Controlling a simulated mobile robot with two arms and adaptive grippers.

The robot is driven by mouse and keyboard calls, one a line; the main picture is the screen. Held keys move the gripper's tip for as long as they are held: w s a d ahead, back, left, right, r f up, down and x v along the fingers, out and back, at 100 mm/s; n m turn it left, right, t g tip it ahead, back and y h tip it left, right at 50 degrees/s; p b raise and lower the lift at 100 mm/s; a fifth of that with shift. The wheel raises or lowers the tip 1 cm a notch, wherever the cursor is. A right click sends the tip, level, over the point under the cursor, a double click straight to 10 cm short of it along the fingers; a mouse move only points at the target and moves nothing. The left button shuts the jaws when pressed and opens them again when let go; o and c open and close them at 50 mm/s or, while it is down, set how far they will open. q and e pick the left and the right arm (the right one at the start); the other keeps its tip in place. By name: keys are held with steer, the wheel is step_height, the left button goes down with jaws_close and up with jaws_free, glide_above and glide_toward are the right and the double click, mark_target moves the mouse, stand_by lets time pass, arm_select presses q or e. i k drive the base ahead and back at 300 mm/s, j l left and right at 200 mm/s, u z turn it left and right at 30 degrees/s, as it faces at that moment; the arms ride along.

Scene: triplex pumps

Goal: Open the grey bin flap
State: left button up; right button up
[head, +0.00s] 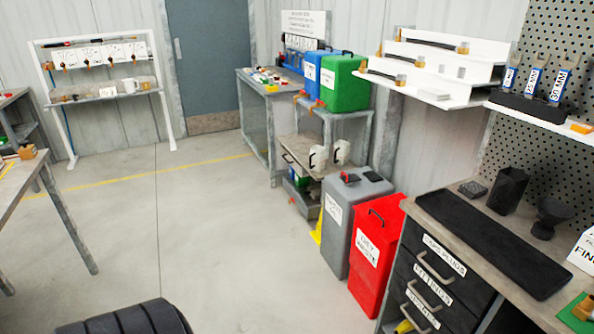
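The grey bin (338,240) stands on the floor right of centre, against the left side of the red bin. It is upright and has a white label on its front, too small to read surely. Its grey flap (362,191) forms the top and looks closed. Neither of my grippers is in view, and nothing touches the flap.
The red bin (378,262) with a black handle stands between the grey bin and the drawer workbench (436,277). A low shelf unit (292,157) and yellow object (317,226) are behind the grey bin. Open floor (230,240) lies to its left.

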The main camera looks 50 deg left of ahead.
mark_target(353, 177)
steer(key=u, duration=1.25)
steer(key=i+j, duration=0.3)
steer(key=i+l, duration=0.05)
steer(key=i, duration=0.05)
